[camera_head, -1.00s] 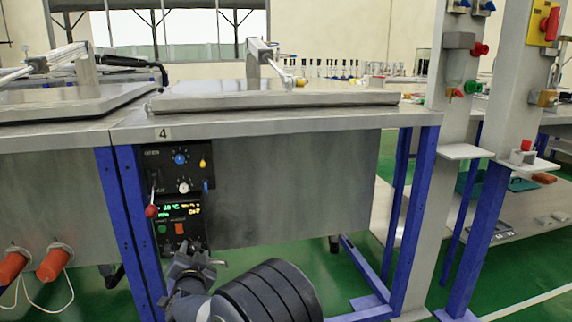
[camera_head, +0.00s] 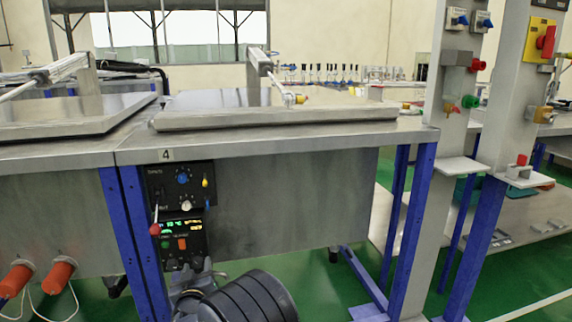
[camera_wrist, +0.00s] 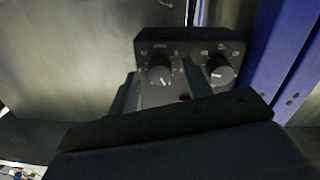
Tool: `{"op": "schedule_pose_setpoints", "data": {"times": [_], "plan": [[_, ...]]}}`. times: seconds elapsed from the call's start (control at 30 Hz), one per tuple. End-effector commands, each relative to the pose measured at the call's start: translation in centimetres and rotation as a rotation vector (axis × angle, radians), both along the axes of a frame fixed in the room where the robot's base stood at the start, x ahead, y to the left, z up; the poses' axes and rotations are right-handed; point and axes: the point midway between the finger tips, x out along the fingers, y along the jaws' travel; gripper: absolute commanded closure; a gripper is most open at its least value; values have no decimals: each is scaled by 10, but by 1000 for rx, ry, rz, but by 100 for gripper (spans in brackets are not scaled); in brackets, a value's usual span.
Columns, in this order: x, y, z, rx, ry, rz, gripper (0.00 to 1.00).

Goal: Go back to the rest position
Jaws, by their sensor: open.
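My gripper (camera_wrist: 163,88) shows in the wrist view as two dark fingers, apart, with nothing held between them. Just beyond them is a dark panel with two round knobs, a left knob (camera_wrist: 159,75) and a right knob (camera_wrist: 218,70). The fingers cover part of this panel, and I cannot tell whether they touch it. In the head view my arm's black ringed link is at the bottom edge, below the control panel (camera_head: 181,207) of station 4. My fingertips cannot be made out there.
The station 4 table (camera_head: 300,138) carries a flat metal lid (camera_head: 280,115) lying low. Blue legs (camera_head: 408,230) stand at right, beside grey posts (camera_head: 460,100) with coloured switches. Orange plugs (camera_head: 58,277) stick out at lower left. Green floor shows under the table.

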Motion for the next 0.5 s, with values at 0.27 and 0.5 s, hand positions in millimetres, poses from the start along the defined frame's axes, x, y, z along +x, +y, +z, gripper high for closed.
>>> {"op": "schedule_pose_setpoints", "data": {"times": [0.27,0.5], "plan": [[0,0,1,-220,-53,1,53],[0,0,0,-322,-78,0,53]]}}
